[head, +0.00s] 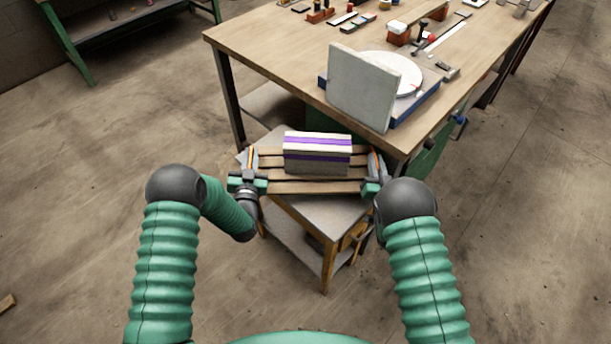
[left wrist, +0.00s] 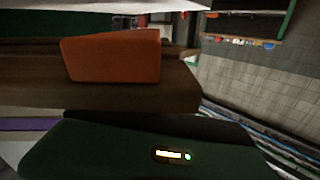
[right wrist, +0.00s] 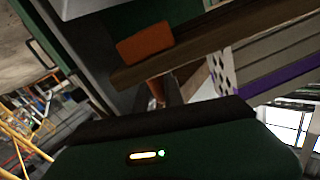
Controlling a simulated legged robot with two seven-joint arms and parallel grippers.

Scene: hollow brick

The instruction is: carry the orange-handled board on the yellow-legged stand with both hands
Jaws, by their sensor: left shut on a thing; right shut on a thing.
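The slatted wooden board (head: 320,187) is over the grey top of the yellow-legged stand (head: 318,212). I cannot tell whether it touches the top. A pale hollow brick (head: 317,164) with purple stripes sits on the board. My left gripper (head: 250,176) is shut on the board's left handle, and my right gripper (head: 374,178) is shut on its right handle. An orange block of the board shows in the left wrist view (left wrist: 112,56) and in the right wrist view (right wrist: 145,43). The fingertips are mostly hidden in the wrist views.
A large wooden workbench (head: 265,45) stands just behind the stand. A grey upright slab (head: 358,88) and a white round disc (head: 400,78) are at its near corner, close to my right gripper. Open concrete floor (head: 110,130) lies to the left.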

